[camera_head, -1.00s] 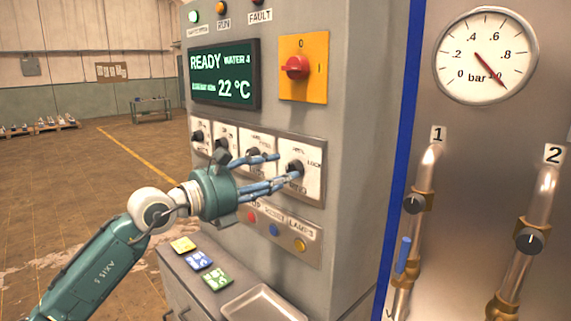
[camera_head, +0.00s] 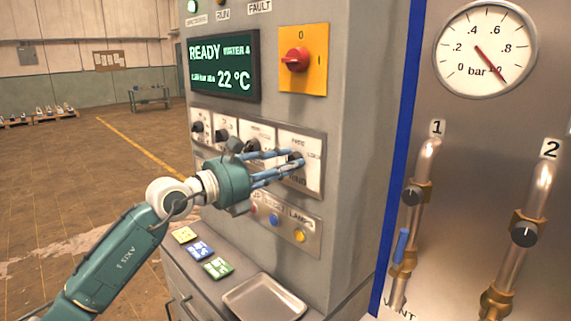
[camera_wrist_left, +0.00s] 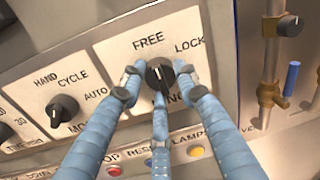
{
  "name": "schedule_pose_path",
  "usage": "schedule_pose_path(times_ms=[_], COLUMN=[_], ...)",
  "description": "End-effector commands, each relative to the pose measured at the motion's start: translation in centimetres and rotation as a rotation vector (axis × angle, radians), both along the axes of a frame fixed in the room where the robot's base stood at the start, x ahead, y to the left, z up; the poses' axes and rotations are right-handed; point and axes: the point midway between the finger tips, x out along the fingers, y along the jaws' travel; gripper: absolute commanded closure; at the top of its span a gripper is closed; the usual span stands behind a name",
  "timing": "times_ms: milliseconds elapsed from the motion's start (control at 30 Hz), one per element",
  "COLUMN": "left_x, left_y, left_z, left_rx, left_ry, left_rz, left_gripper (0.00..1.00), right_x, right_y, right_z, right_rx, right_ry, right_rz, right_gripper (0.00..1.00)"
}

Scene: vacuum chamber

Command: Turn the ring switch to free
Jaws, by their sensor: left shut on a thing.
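The ring switch (camera_wrist_left: 159,75) is a black knob on a white plate, marked FREE above it and LOCK to its upper right. The label below it is partly hidden by my fingers. In the head view its white plate (camera_head: 301,141) is the rightmost of the row on the grey cabinet. My left gripper (camera_head: 294,160) reaches in from the left with its blue fingers shut around the knob. The wrist view shows fingertips on both sides of the knob and one finger below it. I cannot clearly tell where the knob points. My right gripper is not in view.
Beside it is a HAND/CYCLE/AUTO knob (camera_wrist_left: 63,107). Lamp buttons (camera_head: 274,221) sit below. A red rotary switch on a yellow plate (camera_head: 303,85) is above. A metal tray (camera_head: 262,299) and coloured cards (camera_head: 200,250) lie on the ledge. Pipes with valves (camera_head: 415,194) stand right.

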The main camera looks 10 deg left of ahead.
Motion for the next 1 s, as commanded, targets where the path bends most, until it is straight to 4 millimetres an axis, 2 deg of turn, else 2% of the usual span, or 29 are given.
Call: schedule_pose_path(times_ms=[233, 267, 333, 367, 733, 867, 1000], left_x=[0.0, 0.0, 0.0, 0.0, -0.4, -1.9, -4.4], left_y=[0.0, 0.0, 0.0, 0.0, 0.4, 1.7, 3.6], left_z=[0.1, 0.1, 0.1, 0.1, 0.0, -0.1, -0.2], left_rx=[-0.021, -0.021, -0.021, -0.021, -0.020, -0.018, -0.017], left_ry=[0.012, 0.012, 0.012, 0.012, 0.013, 0.013, 0.014], left_rz=[0.001, 0.001, 0.001, 0.001, 0.001, 0.003, 0.003], left_gripper=[0.95, 0.67, 0.53, 0.50, 0.50, 0.50, 0.50], right_x=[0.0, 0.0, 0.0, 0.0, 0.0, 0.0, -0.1], right_y=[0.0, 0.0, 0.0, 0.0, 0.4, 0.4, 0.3], right_z=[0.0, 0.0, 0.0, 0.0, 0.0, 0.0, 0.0], right_rx=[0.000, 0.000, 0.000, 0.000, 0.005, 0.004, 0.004], right_ry=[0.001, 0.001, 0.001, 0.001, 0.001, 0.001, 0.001], right_rz=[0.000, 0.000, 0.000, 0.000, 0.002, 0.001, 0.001], right_gripper=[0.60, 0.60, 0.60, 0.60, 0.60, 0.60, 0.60])
